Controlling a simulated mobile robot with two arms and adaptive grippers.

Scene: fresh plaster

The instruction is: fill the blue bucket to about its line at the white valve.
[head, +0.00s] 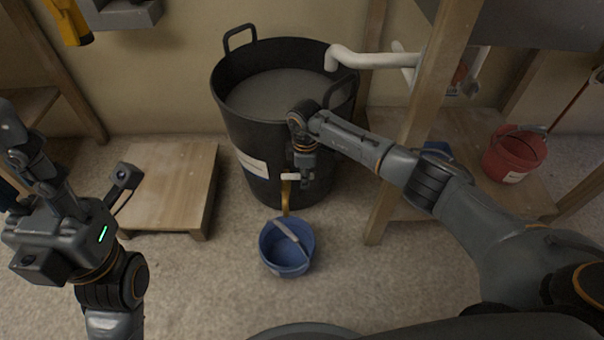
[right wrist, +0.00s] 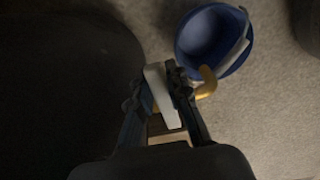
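The blue bucket (head: 268,251) stands upright on the floor below the brass spout (head: 285,198) of the black tub (head: 240,128). Its handle lies across its mouth. No fill line or stream can be made out. The white valve (head: 290,177) is low on the tub's front. My right gripper (head: 307,184) is at the valve. In the right wrist view its fingers (right wrist: 161,80) lie against both sides of the white valve handle (right wrist: 161,98), with the blue bucket (right wrist: 207,45) just beyond. My left gripper (head: 22,160) is raised at the left, away from the bucket; its finger gap is unclear.
A low wooden platform (head: 170,175) stands left of the tub. A white pipe (head: 375,59) reaches over the tub's rim. A wooden post (head: 420,110) stands to the right, with a red bucket (head: 514,155) behind it. The floor around the blue bucket is clear.

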